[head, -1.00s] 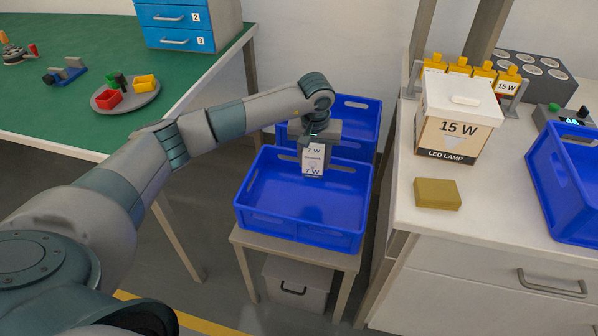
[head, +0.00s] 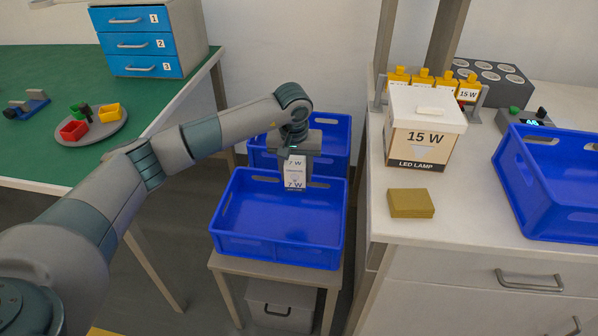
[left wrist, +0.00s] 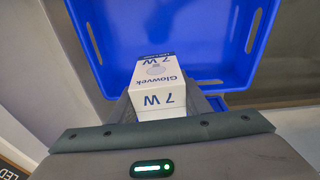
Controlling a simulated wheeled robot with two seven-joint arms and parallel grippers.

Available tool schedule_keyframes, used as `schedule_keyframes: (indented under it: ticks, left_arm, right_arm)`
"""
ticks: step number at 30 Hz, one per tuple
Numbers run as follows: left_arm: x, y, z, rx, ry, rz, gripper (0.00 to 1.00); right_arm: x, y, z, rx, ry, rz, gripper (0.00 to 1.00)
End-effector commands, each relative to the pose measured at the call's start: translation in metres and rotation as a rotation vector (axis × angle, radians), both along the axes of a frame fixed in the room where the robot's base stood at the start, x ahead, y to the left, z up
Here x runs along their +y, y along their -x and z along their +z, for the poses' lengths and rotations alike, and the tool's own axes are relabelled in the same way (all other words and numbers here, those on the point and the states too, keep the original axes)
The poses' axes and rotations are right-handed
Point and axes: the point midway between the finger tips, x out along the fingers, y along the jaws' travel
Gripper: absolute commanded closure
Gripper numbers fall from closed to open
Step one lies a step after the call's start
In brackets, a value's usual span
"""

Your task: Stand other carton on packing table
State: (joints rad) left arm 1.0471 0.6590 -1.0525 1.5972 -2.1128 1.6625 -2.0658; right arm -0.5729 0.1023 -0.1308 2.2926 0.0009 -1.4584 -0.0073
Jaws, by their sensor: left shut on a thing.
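A small white 7 W carton (head: 294,173) is in my left gripper (head: 296,160), which is shut on it and points down. The carton hangs over the back part of the front blue crate (head: 228,226). In the left wrist view the carton (left wrist: 158,82) shows blue "7 W" print and sits between the fingers, with the blue crate (left wrist: 190,30) beyond it. A larger white and brown 15 W LED lamp carton (head: 424,135) stands upright on the white table (head: 385,240) at the right. My right gripper is not in view.
A second blue crate (head: 335,143) is behind the front one. On the white table are a mustard block (head: 411,203), a rack of yellow-topped 15 W items (head: 445,80) and another blue crate (head: 555,185). A green table (head: 40,150) is at the left.

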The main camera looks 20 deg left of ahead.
Motion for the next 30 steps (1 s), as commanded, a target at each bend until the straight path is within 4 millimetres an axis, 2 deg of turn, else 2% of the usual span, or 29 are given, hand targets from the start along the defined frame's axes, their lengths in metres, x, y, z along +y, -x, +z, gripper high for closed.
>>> schedule_keyframes:
  ticks: [5, 9, 15, 18, 21, 30]
  left_arm:
    - [-0.027, 0.021, 0.04, -0.022, 0.012, -0.084, 0.8]
    - [-0.048, 0.054, 0.071, -0.024, 0.014, -0.167, 0.8]
    - [-0.064, 0.103, 0.099, -0.007, -0.001, -0.262, 0.8]
    - [-0.066, 0.117, 0.105, 0.002, -0.006, -0.287, 0.8]
    - [-0.067, 0.124, 0.106, 0.007, -0.009, -0.297, 0.8]
    - [-0.067, 0.125, 0.107, 0.008, -0.009, -0.298, 0.8]
  right_arm:
    - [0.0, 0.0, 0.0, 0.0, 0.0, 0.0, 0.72]
    - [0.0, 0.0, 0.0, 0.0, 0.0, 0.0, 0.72]
    - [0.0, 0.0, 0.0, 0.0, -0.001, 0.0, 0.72]
    - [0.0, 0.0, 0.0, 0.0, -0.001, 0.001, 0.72]
    - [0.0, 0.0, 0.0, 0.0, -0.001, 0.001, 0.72]
    - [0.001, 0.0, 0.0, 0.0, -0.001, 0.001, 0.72]
